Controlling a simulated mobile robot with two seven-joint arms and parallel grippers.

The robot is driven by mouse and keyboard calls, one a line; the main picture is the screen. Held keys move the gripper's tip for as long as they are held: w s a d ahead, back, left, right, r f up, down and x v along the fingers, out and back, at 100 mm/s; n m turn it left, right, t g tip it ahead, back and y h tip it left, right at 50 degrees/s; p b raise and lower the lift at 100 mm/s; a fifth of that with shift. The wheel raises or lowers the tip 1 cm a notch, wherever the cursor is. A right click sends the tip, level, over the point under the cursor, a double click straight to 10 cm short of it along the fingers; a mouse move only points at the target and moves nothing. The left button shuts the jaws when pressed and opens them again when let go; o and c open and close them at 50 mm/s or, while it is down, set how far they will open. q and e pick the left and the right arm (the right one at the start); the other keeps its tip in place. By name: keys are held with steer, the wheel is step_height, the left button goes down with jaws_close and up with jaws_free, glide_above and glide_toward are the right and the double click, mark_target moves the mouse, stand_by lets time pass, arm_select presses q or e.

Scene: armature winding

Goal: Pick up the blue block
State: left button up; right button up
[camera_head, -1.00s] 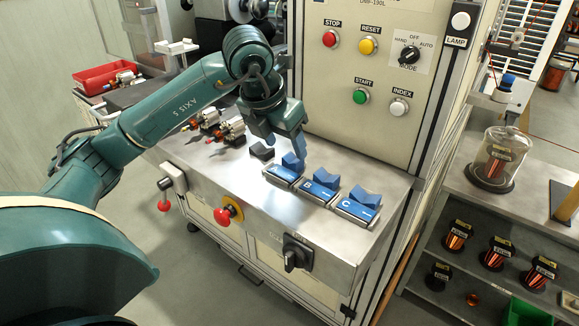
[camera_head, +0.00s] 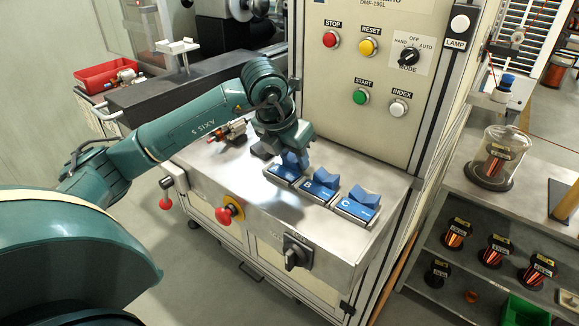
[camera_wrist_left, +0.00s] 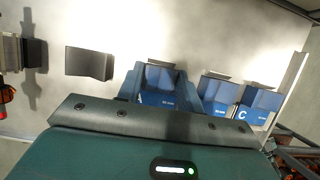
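Three blue blocks with notched tops sit in a row on the steel bench top. The leftmost blue block (camera_head: 293,160) is partly hidden by my left gripper (camera_head: 287,150), which is down over it. In the left wrist view the same block (camera_wrist_left: 157,84) shows between the two fingers of the left gripper (camera_wrist_left: 157,92); whether they press on it I cannot tell. The middle block (camera_head: 325,178) and the right block (camera_head: 364,197), by the plate marked C, stand free. My right gripper is not in view.
A dark block (camera_wrist_left: 88,63) stands left of the row. A motor-like part (camera_head: 229,132) lies farther left. A red knob (camera_head: 228,212) and a black rotary switch (camera_head: 296,251) are on the bench front. The control panel (camera_head: 375,70) rises behind.

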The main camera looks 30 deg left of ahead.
arm_select(q)
steer(key=c, duration=0.6)
steer(key=shift+r, duration=0.15)
